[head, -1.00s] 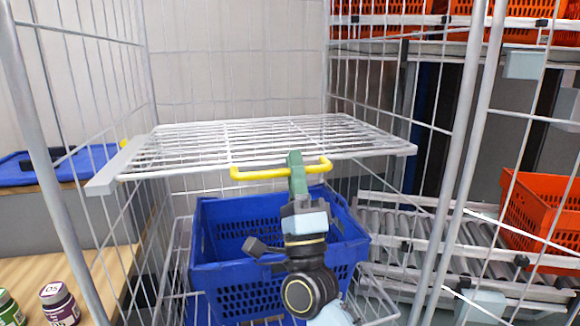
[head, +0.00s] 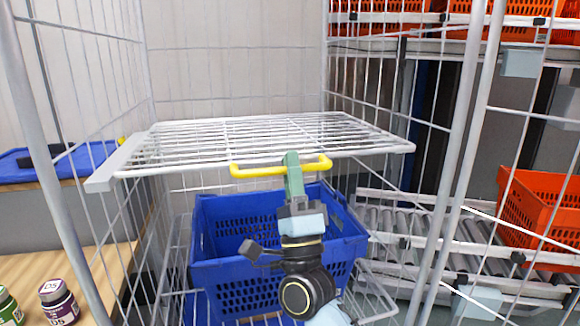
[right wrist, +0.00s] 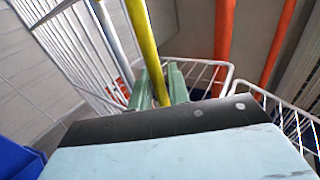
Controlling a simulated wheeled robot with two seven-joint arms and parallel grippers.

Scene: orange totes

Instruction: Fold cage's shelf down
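The cage's shelf (head: 190,150) is a white wire grid, lying roughly level across the cage in the head view. A yellow handle (head: 258,170) is on its front edge. My right gripper (head: 291,160) reaches up from below to the handle's middle. In the right wrist view, the green fingers (right wrist: 161,88) stand on either side of the yellow bar (right wrist: 145,40), with little or no gap, so it looks shut on the handle. The cage (head: 38,130) has grey wire sides around the shelf. My left gripper is not in view.
A blue crate (head: 215,273) stands below the shelf, behind my right arm. A wooden table (head: 95,262) with jars (head: 58,300) is at the left. A roller conveyor (head: 450,252) with an orange tote (head: 540,210) is at the right. Space above the shelf is clear.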

